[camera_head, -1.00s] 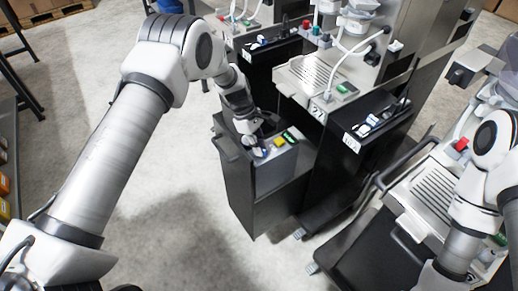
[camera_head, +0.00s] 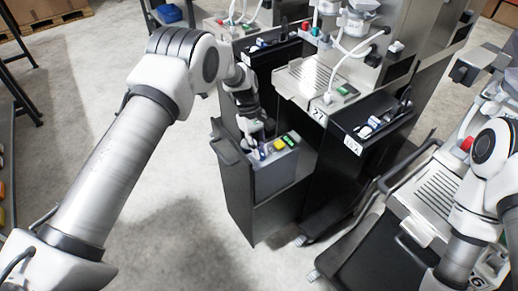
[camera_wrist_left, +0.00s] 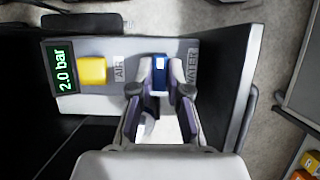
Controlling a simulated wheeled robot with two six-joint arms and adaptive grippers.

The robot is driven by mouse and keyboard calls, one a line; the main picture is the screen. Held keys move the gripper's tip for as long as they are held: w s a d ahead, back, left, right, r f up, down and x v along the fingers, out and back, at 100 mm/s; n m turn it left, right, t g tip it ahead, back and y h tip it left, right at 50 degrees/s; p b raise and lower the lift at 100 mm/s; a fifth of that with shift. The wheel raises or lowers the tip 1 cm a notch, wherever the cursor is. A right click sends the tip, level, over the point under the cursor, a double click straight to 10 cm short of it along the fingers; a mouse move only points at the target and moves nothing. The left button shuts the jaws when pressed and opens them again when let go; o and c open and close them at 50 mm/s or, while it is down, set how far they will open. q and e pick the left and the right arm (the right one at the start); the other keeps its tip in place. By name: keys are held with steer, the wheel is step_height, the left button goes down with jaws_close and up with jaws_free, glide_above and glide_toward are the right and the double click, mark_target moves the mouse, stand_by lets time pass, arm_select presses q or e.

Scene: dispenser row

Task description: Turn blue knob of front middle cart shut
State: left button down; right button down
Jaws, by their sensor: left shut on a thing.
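The cart (camera_head: 248,208) is black with a grey control panel (camera_head: 276,172) on top, in the middle of the head view. Its blue knob (camera_wrist_left: 160,66) sits on the panel beside the word WATER in the left wrist view. The blue knob also shows in the head view (camera_head: 263,152), partly hidden by my left gripper. My left gripper (camera_wrist_left: 161,88) points down at the panel and is shut on the blue knob, one finger on each side. A white mark shows on the knob's top. My right gripper is not in view; only my right arm shows.
A yellow knob (camera_wrist_left: 92,71) marked AIR sits beside the blue one, with a green display (camera_wrist_left: 65,70) reading 2.0 bar. Dispenser carts (camera_head: 345,140) stand close on the right. Another cart (camera_head: 432,195) is at front right. The floor at left is open.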

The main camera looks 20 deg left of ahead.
arm_select(q)
steer(key=shift+s+f, duration=0.15)
steer(key=c, duration=1.1)
jaws_free()
steer(key=shift+d, duration=0.15)
steer(key=shift+c, duration=0.2)
steer(key=v, duration=1.2)
